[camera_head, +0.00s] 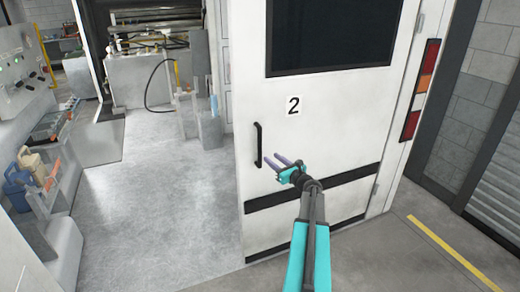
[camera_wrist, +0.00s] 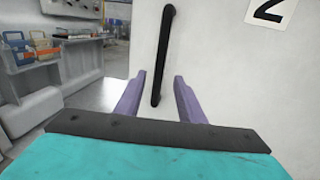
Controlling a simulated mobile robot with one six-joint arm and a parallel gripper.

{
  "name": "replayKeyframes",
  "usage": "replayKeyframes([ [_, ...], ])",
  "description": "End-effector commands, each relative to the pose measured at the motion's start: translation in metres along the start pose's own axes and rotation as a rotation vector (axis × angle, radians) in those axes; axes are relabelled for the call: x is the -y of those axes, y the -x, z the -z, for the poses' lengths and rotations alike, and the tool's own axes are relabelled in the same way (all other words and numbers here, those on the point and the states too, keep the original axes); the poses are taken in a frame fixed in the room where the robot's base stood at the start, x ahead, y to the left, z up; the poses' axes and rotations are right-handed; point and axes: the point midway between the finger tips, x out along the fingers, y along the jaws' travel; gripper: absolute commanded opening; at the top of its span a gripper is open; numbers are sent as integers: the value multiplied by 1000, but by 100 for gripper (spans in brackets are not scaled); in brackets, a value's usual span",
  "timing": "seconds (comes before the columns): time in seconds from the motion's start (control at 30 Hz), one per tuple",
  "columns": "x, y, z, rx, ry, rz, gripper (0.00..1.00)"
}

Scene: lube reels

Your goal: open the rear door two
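The rear door two (camera_head: 330,150) is a white panel with a dark window, a black stripe and a "2" label (camera_head: 293,106). Its black vertical bar handle (camera_head: 258,145) is near the door's left edge. In the wrist view the handle (camera_wrist: 162,55) runs down from the top, and its lower end shows between the two purple fingers. My gripper (camera_head: 275,161) is open, its fingers apart and pointing at the handle's lower part. I cannot tell how far the fingertips are from the handle, and nothing is gripped. The "2" label also shows in the wrist view (camera_wrist: 268,10).
Left of the door is an opening with a grey floor (camera_head: 165,200) that looks clear. A shelf with blue and orange containers (camera_head: 30,175) stands at far left. Red and orange lights (camera_head: 420,90) are right of the door. A yellow line (camera_head: 445,245) marks the floor.

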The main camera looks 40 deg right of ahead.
Motion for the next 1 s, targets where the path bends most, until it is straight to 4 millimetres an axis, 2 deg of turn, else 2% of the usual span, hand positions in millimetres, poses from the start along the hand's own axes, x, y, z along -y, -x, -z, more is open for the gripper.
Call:
replayKeyframes([
  [0.5, 1, -59, -1, -1, 0, -1, 36],
  [1.0, 1, -105, -1, 0, 1, 0, 36],
])
